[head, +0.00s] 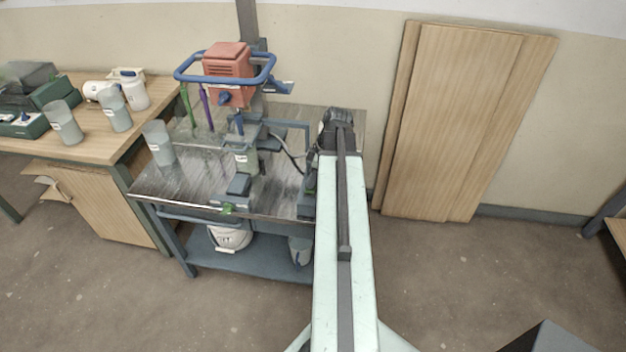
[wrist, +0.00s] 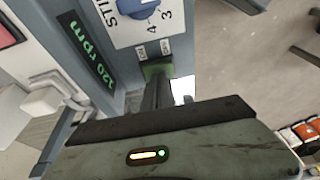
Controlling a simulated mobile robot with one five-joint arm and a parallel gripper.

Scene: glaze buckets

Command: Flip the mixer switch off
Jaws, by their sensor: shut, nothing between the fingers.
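In the wrist view the mixer's control panel fills the upper left, tilted in the picture. A green display (wrist: 86,48) reads 120 rpm. A blue knob (wrist: 138,8) sits on a white dial plate. In the head view the mixer has a red motor (head: 228,68) above a glaze bucket (head: 242,158); my gripper cannot be made out there.
The mixer stands on a metal worktable (head: 185,190) with a grey cup (head: 158,143) near its left side. A wooden bench (head: 110,145) with several cups adjoins on the left. Wooden boards (head: 455,120) lean on the wall. The floor at right is mostly clear.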

